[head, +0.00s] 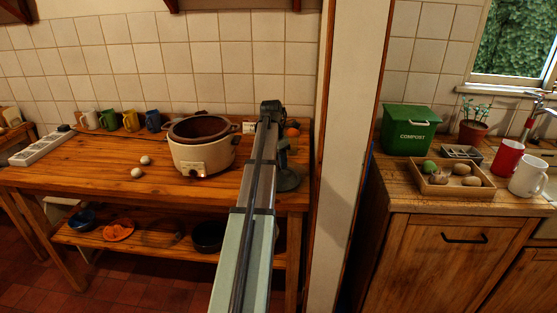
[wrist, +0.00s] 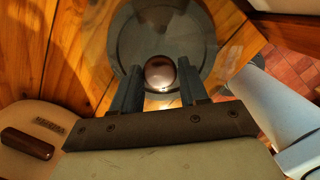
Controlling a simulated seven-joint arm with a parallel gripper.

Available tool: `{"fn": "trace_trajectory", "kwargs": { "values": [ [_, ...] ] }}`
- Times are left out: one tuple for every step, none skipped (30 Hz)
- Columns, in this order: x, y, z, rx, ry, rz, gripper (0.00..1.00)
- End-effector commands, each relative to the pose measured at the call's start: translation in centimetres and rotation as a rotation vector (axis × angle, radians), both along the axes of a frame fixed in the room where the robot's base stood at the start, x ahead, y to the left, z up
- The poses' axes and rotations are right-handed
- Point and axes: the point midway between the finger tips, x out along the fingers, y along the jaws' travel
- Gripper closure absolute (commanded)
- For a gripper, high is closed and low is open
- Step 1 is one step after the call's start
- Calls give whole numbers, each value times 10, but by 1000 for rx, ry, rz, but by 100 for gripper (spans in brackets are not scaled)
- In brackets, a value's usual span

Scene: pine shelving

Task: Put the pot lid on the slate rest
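The pot lid (wrist: 130,45) is a dark grey round disc with a shiny brown knob (wrist: 160,73). In the head view the lid (head: 289,183) shows at the right end of the pine table, below my gripper (head: 283,152). In the wrist view the two fingers of my gripper (wrist: 160,82) stand close on both sides of the knob and appear shut on it. Whether the lid touches the table or hangs just above it is hard to tell. I cannot make out the slate rest separately; my arm hides part of this area.
An open cream cooker (head: 200,155) with a brown inner pot stands left of my arm. A white post (head: 350,150) rises close to the right. The table's front middle is clear.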

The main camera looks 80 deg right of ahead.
Motion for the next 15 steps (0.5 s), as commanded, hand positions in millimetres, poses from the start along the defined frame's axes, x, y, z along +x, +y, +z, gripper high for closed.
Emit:
{"fn": "trace_trajectory", "kwargs": {
  "values": [
    [0, 0, 0, 0, 0, 0, 51],
    [0, 0, 0, 0, 0, 0, 48],
    [0, 0, 0, 0, 0, 0, 45],
    [0, 0, 0, 0, 0, 0, 42],
    [0, 0, 0, 0, 0, 0, 39],
    [0, 0, 0, 0, 0, 0, 35],
    [0, 0, 0, 0, 0, 0, 35],
    [0, 0, 0, 0, 0, 0, 35],
    [0, 0, 0, 0, 0, 0, 35],
    [0, 0, 0, 0, 0, 0, 35],
    [0, 0, 0, 0, 0, 0, 35],
    [0, 0, 0, 0, 0, 0, 35],
    [0, 0, 0, 0, 0, 0, 35],
    [0, 0, 1, 0, 0, 0, 35],
    [0, 0, 2, 0, 0, 0, 35]
  ]
}}
